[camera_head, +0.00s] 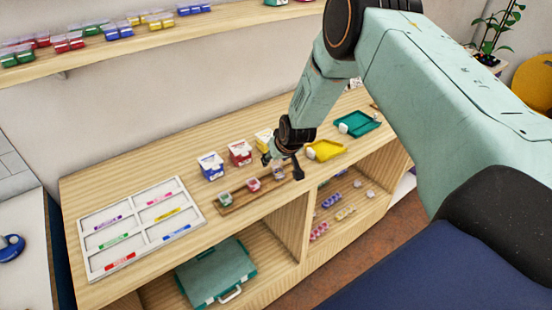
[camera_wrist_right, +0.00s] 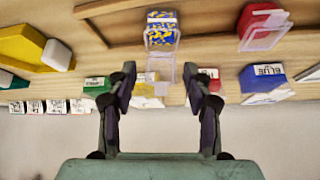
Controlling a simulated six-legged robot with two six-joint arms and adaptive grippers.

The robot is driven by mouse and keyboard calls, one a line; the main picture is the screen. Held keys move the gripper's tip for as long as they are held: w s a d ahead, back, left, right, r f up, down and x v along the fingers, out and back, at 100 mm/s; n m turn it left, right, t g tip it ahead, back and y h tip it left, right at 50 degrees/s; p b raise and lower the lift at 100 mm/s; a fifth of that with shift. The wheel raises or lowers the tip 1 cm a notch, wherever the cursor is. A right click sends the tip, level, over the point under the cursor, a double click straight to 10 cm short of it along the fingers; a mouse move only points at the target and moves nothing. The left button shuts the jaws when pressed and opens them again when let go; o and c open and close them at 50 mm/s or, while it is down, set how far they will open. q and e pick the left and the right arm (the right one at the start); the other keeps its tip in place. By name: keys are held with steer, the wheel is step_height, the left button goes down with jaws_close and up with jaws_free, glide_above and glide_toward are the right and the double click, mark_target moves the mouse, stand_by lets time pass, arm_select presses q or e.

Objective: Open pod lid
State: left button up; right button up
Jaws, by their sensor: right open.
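A wooden pod rack (camera_head: 238,201) lies along the front of the shelf top. It holds a green pod (camera_head: 225,198), a red pod (camera_head: 252,185) and a pod at its right end partly hidden by my right gripper (camera_head: 282,166). In the right wrist view, a pod with blue and yellow contents (camera_wrist_right: 162,34) sits ahead of my open right gripper (camera_wrist_right: 160,70). A clear flap (camera_wrist_right: 165,69) sticks out from it toward the space between the fingertips; I cannot tell whether the fingers touch it. A red pod (camera_wrist_right: 262,26) with a clear part stands beside it. My left gripper is out of view.
Blue (camera_head: 211,166), red (camera_head: 240,152) and yellow (camera_head: 263,138) boxes stand behind the rack. A yellow tray (camera_head: 325,150) and a teal tray (camera_head: 360,124) lie to the right. A white sorting board (camera_head: 140,223) lies at left. A teal case (camera_head: 215,272) sits below.

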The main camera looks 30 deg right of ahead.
steer(key=shift+r, duration=0.2)
steer(key=d+v, duration=0.1)
steer(key=v, duration=1.1)
steer(key=shift+a, duration=0.45)
steer(key=shift+f, duration=0.1)
steer(key=s+a+f+g+b, duration=0.2)
steer(key=s+a+f+b, duration=0.2)
steer(key=s+f, duration=0.7)
steer(key=s+a+f+g+b, duration=0.2)
steer(key=s+a+f+b, duration=0.2)
steer(key=s+f+b, duration=0.4)
steer(key=s+a+f+n+g+y+b, duration=0.1)
steer(key=s+a+f+b, duration=0.3)
steer(key=s+f, duration=1.2)
steer(key=shift+s+a+f+g+b, duration=0.25)
steer(key=shift+s+a+g+b, duration=0.15)
steer(key=shift+s+g+b, duration=0.55)
